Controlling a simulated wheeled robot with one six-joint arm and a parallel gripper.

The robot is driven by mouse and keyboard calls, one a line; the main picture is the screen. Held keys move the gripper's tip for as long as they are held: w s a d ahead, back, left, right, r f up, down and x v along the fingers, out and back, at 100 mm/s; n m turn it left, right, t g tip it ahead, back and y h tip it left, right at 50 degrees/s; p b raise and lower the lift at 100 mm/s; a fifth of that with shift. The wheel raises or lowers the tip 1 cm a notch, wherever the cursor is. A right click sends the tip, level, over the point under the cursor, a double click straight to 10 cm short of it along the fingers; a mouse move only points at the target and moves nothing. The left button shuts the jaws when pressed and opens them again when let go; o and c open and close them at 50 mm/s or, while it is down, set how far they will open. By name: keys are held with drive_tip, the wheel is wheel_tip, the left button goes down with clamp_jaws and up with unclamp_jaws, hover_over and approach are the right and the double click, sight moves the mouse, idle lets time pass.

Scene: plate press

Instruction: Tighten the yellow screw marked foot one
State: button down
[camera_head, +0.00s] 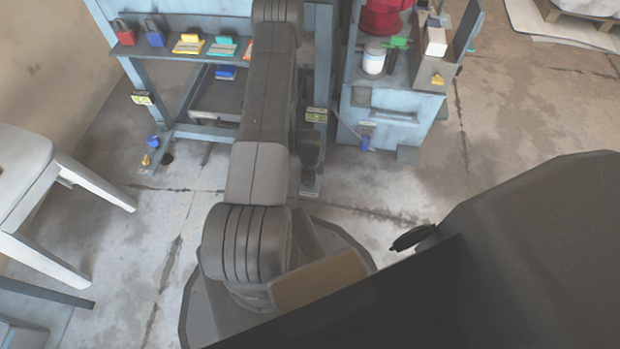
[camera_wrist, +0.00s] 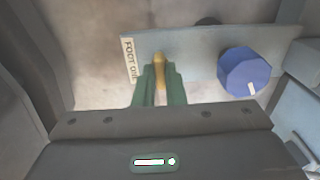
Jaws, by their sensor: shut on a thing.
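The yellow screw (camera_wrist: 161,68) stands upright at the edge of a grey foot plate (camera_wrist: 203,60) in the wrist view. A label (camera_wrist: 130,61) reading "FOOT" and a partly hidden word lies to its left. My gripper (camera_wrist: 160,82), with green fingers, is shut on the screw. The fingers cover the screw's lower part in the picture. In the head view my arm blocks the sight of my fingers and of this screw.
A blue faceted knob (camera_wrist: 244,72) stands close to the right of my fingers. In the head view, another yellow screw (camera_head: 146,160) and blue knob (camera_head: 153,141) sit on the bench's left foot. A white stool (camera_head: 40,180) stands left. Floor between is clear.

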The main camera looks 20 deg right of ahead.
idle(0.5)
drive_tip(key=c, duration=1.5)
unclamp_jaws()
wheel_tip(320, 180, up, 14)
drive_tip(key=p, duration=0.4)
drive_tip(key=shift+p, duration=0.3)
drive_tip(key=shift+f, duration=0.1)
wheel_tip(320, 180, down, 14)
drive_tip(key=b, duration=0.4)
drive_tip(key=shift+b, duration=0.3)
